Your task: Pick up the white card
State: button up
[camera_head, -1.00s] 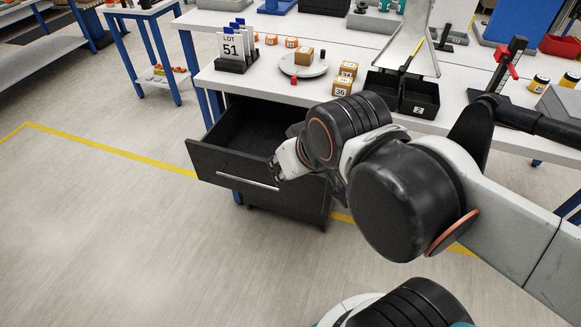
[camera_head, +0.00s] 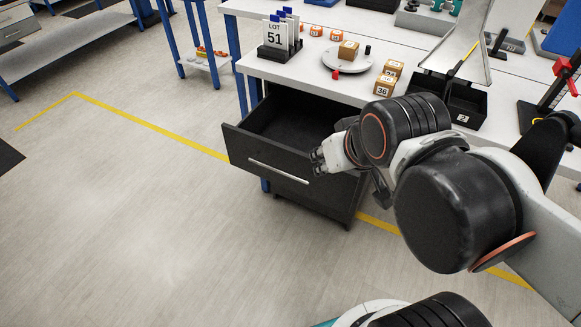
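A white card (camera_head: 274,33) printed "LOT 51" stands upright in a black holder (camera_head: 273,55) at the table's left end. Other cards with blue tops stand behind it in the same holder, partly hidden. My gripper (camera_head: 315,161) is at the right part of the open drawer's front, lower than the card and to its right in the picture. It is apart from the card. Its fingers are small and seen side-on, so I cannot tell whether they are open or shut, or whether they touch the drawer.
The open black drawer (camera_head: 253,150) juts out below the table (camera_head: 311,76). On top are a round plate (camera_head: 334,63) with a brown box (camera_head: 348,50), numbered boxes (camera_head: 385,83) and black bins (camera_head: 465,105). Floor at left is mostly clear, with a yellow line (camera_head: 150,125).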

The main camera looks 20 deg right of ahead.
aim_at(275, 33)
jog(key=i+l+u, duration=0.25)
jog(key=l, duration=0.15)
jog(key=i+l+u, duration=0.2)
jog(key=l, duration=0.25)
jog(key=i+l+u, duration=0.1)
jog(key=l+u, duration=0.15)
jog(key=l, duration=0.2)
jog(key=i+l+u, duration=0.2)
jog(key=l, duration=0.3)
jog(key=l+u, duration=0.25)
jog(key=l, duration=0.25)
jog(key=k, duration=0.05)
